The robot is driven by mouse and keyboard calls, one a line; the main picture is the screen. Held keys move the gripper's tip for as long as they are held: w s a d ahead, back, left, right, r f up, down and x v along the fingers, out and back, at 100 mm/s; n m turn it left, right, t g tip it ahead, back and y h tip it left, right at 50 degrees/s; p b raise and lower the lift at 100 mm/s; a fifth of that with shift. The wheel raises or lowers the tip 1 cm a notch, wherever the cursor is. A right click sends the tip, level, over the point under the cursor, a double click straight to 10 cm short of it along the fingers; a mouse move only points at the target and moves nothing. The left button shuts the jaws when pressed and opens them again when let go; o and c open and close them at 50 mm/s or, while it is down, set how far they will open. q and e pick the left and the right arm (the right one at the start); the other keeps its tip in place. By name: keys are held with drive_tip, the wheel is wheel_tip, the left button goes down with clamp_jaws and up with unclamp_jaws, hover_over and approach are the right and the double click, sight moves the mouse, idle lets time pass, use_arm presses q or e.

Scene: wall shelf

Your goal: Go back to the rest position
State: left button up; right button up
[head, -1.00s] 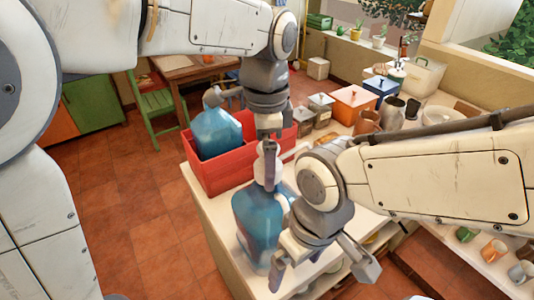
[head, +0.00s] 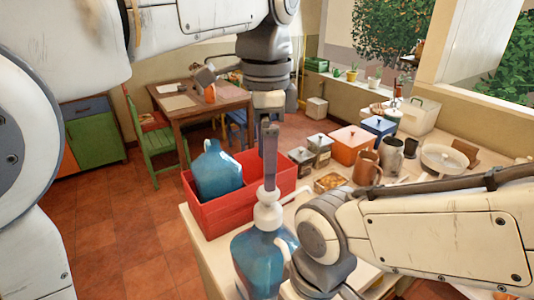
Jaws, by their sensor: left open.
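My left gripper (head: 238,132) hangs down from the top, with its fingers apart. One finger reaches down in front of the red crate, close to the white top of a blue jug in the picture. I cannot tell whether they touch. The blue jug (head: 256,262) stands upright on the counter, its base cut off by the frame. My right arm comes in from the right, its wrist beside that jug and hiding part of it. Its fingertips are below the frame.
A wooden table (head: 212,97) and green chair (head: 158,143) stand behind. The tiled floor (head: 120,225) at left is clear.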

sight(266, 206)
use_arm(q)
drive_tip(key=shift+f, duration=0.15)
wheel_tip(266, 206, down, 10)
drive_tip(key=shift+f, duration=0.15)
drive_tip(key=shift+r, duration=0.35)
idle(0.5)
